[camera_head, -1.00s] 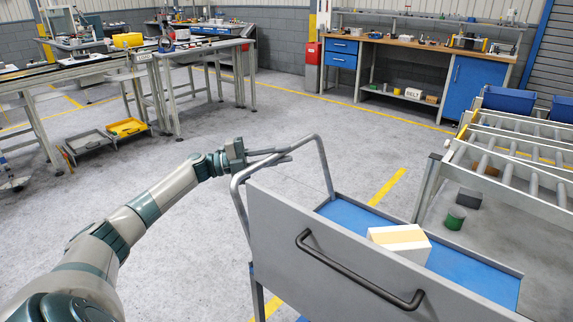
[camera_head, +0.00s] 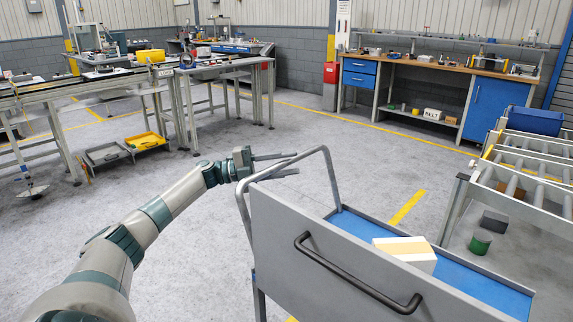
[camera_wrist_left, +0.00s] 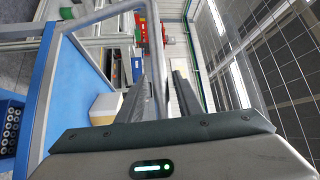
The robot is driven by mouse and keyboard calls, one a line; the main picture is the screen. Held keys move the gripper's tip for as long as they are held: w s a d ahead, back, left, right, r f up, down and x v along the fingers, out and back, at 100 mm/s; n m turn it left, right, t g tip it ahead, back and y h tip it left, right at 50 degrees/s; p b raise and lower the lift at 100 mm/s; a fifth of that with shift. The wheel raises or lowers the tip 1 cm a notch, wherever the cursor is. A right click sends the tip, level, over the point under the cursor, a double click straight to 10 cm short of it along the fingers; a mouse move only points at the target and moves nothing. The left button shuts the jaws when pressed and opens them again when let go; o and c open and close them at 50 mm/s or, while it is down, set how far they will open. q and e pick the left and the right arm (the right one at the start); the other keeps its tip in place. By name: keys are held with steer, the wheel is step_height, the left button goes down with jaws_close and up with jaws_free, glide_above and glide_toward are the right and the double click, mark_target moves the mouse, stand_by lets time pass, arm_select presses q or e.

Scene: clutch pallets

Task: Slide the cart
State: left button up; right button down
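The grey cart (camera_head: 285,240) stands in front of me, with a bent tube frame, a dark handle (camera_head: 350,272) on its near panel and a blue deck (camera_head: 468,277). A white box with a tan strip (camera_head: 408,252) sits on the deck. My left gripper (camera_head: 297,163) is at the tube frame's upper left part. Its two fingers are apart, with the tube passing between them. In the left wrist view, the tube (camera_wrist_left: 155,55) shows between the fingers (camera_wrist_left: 160,95); contact cannot be told. My right gripper is not in view.
A roller conveyor (camera_head: 530,178) stands to the right, with a green cylinder (camera_head: 481,242) and a dark block (camera_head: 494,222) on the floor by it. A workbench (camera_head: 440,67) is at the back, and tables (camera_head: 110,85) are at left. Floor between is clear.

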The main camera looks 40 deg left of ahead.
arm_select(q)
steer(key=shift+s+a, duration=0.1)
stand_by(0.3)
